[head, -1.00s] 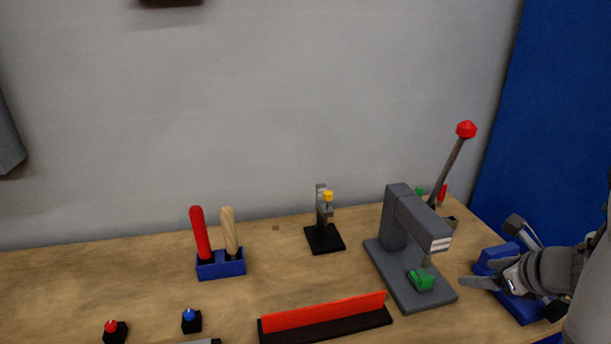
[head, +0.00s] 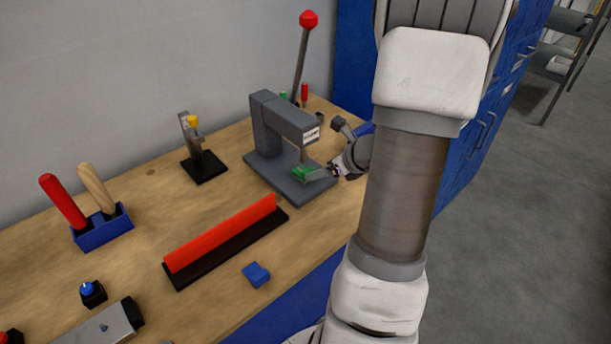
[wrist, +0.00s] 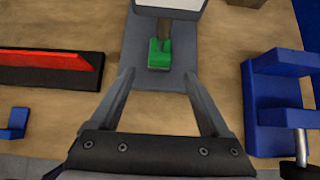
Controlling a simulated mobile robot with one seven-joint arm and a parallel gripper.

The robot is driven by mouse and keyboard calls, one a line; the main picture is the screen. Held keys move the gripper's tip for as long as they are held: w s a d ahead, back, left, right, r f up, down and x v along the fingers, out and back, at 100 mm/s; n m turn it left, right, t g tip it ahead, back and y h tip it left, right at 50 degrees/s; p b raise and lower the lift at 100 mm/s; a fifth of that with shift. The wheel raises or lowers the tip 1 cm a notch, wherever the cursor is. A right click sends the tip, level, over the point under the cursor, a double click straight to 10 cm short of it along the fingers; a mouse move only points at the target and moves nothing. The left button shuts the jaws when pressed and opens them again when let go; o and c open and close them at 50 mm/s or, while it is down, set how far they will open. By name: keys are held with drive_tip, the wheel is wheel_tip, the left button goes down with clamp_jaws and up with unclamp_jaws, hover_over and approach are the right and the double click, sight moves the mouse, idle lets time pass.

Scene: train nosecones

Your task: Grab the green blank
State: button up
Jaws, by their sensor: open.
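The green blank (head: 303,174) sits on the base plate of the grey press (head: 285,120), under its ram. It also shows in the wrist view (wrist: 160,54), ahead of my fingertips and roughly centred between them. My gripper (head: 318,173) is at the front of the press, its fingers reaching over the plate toward the blank. In the wrist view my gripper (wrist: 158,75) is open and empty, with a finger to each side and a gap to the blank. My arm hides part of the bench's right end in the head view.
A black base with a red bar (head: 225,235) lies left of the press. A blue fixture (wrist: 275,100) stands close on the right in the wrist view.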

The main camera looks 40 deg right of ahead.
sight(300, 171)
drive_tip(key=b+x, duration=0.1)
drive_tip(key=x, duration=0.4)
drive_tip(key=shift+w+f, duration=0.25)
drive_tip(key=shift+f, duration=0.05)
clamp_jaws()
